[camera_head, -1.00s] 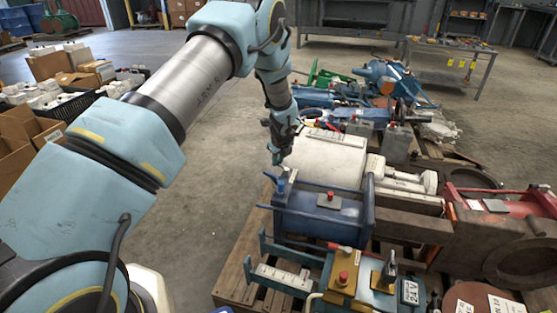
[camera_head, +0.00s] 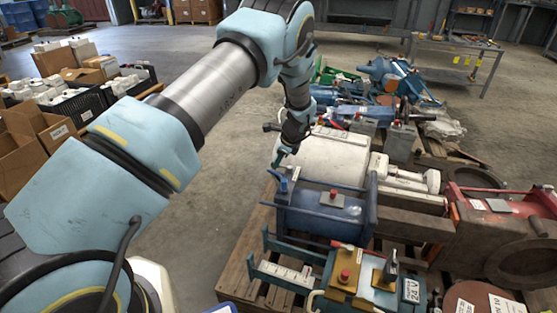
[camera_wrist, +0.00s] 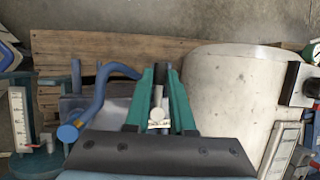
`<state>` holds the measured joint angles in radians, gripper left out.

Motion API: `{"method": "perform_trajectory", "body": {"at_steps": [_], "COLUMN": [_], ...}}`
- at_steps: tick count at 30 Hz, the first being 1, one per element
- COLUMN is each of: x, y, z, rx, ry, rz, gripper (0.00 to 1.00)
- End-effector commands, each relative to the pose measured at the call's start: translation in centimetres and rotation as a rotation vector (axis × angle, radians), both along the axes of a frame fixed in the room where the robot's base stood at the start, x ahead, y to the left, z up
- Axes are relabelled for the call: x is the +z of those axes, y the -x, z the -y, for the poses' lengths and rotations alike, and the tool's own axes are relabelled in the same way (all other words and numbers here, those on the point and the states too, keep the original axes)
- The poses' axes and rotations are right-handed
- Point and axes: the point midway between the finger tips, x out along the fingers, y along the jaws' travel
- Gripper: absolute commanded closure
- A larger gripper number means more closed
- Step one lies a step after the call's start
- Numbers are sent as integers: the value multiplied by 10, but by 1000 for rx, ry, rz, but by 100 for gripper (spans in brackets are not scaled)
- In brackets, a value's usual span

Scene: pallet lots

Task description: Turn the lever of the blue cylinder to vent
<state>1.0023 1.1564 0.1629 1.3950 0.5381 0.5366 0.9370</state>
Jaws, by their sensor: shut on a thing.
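The blue cylinder (camera_head: 322,215) lies on its side on a wooden pallet, with a red knob and a grey plate on top. A small blue fitting (camera_head: 283,184) stands at its left end. My gripper (camera_head: 277,162) is right above that end, its fingers pointing down and to the left. In the wrist view the green fingers (camera_wrist: 160,108) are closed around a narrow grey piece with a pale round end (camera_wrist: 157,115), seemingly the lever. A bent blue pipe (camera_wrist: 98,92) is just left of the fingers. Fingers and dark mount hide much of the cylinder, and the vent marking cannot be read.
A white drum (camera_head: 322,158) lies close behind the blue cylinder. A teal-and-yellow unit (camera_head: 350,280) with a red button stands in front. Red equipment (camera_head: 500,215) is to the right. Open floor (camera_head: 215,200) lies left of the pallet.

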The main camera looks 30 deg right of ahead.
Motion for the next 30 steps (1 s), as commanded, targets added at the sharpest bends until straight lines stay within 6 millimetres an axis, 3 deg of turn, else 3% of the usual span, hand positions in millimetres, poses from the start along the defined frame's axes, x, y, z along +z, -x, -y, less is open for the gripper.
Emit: {"method": "perform_trajectory", "body": {"at_steps": [18,19,26,30], "x": [0,0,0,0], "y": [1,1,1,1], "z": [-1,-1,-1,-1], "rx": [44,44,44,44], "ry": [0,0,0,0], "rz": [0,0,0,0], "gripper": [100,75,49,48]}}
